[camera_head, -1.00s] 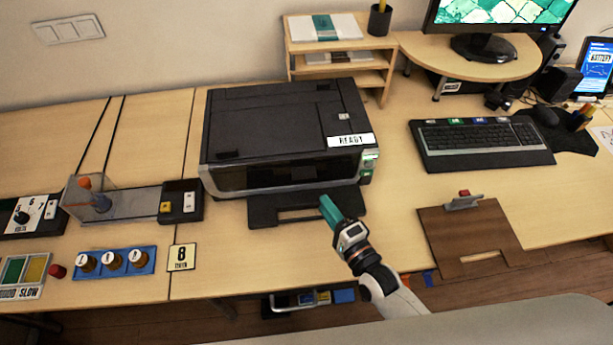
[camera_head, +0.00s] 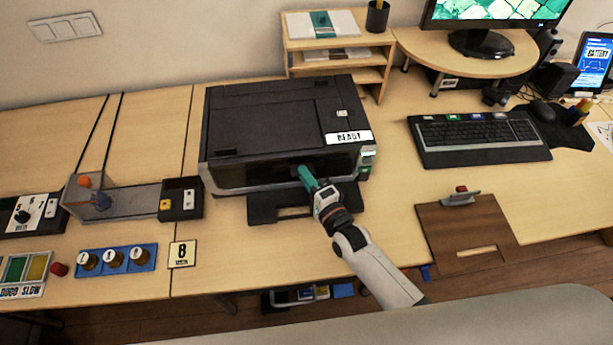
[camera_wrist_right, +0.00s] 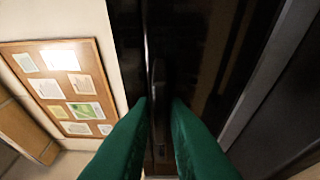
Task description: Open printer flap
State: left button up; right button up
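The black printer (camera_head: 265,115) stands on the desk, with a READY label on its front right edge. Its glossy dark front flap (camera_head: 245,176) looks shut. My right gripper (camera_head: 305,172) has its green fingertips at the right half of the flap. In the right wrist view, the two green fingers (camera_wrist_right: 159,103) stand apart. A narrow dark handle (camera_wrist_right: 157,85) on the flap lies between or just beyond the tips; I cannot tell if they touch it. My left gripper is not in view.
The printer's output tray (camera_head: 262,209) juts out below the flap. A keyboard (camera_head: 478,138) and a brown clipboard (camera_head: 440,225) lie to the right. A clear box (camera_head: 125,197) and a blue rack of knobs (camera_head: 116,260) are to the left.

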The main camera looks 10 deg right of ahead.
grip_shut()
